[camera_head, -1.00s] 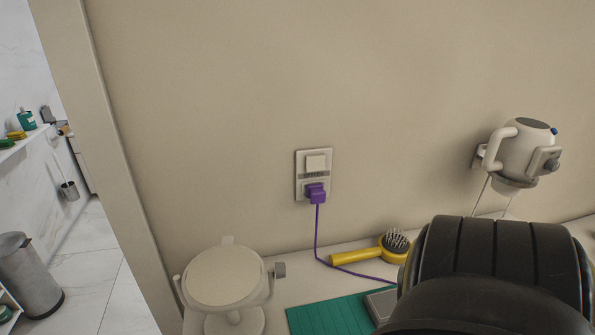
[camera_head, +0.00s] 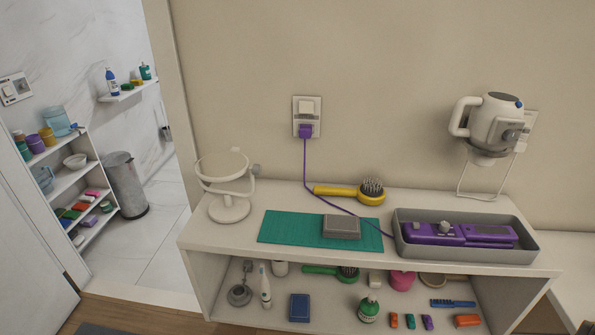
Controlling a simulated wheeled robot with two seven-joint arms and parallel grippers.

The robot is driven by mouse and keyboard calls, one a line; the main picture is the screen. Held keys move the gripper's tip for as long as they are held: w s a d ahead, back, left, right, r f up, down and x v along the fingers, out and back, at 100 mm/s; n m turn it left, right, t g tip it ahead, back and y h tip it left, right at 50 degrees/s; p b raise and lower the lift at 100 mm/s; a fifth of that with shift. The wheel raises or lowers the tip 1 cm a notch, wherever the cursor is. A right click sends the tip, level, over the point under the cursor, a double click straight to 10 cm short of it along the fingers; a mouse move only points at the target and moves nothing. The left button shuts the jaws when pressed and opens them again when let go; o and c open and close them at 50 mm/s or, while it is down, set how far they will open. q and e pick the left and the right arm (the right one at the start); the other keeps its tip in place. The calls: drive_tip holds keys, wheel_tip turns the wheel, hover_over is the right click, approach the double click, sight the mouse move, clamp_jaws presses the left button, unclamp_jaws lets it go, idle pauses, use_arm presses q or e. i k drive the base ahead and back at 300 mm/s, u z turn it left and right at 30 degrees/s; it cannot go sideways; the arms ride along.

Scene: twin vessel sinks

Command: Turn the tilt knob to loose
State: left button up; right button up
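A white round tilting mirror (camera_head: 224,166) on a stand with a round base (camera_head: 229,209) stands at the left end of the countertop. Its disc sits in a forked bracket and looks tilted back. A small grey knob (camera_head: 257,170) sticks out at the right side of the bracket, at the pivot. Any marking on the knob is too small to read. Neither of my grippers shows in the head view, and nothing touches the mirror or knob.
A green mat (camera_head: 290,228) with a grey box (camera_head: 342,227) lies right of the mirror. A yellow brush (camera_head: 340,191), a grey tray (camera_head: 520,253) with a purple device (camera_head: 433,233), and a purple cord (camera_head: 335,204) are beyond.

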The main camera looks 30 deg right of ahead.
sight(257, 169)
drive_tip(key=z, duration=0.7)
drive_tip(key=i, duration=0.5)
drive_tip(key=u, duration=0.05)
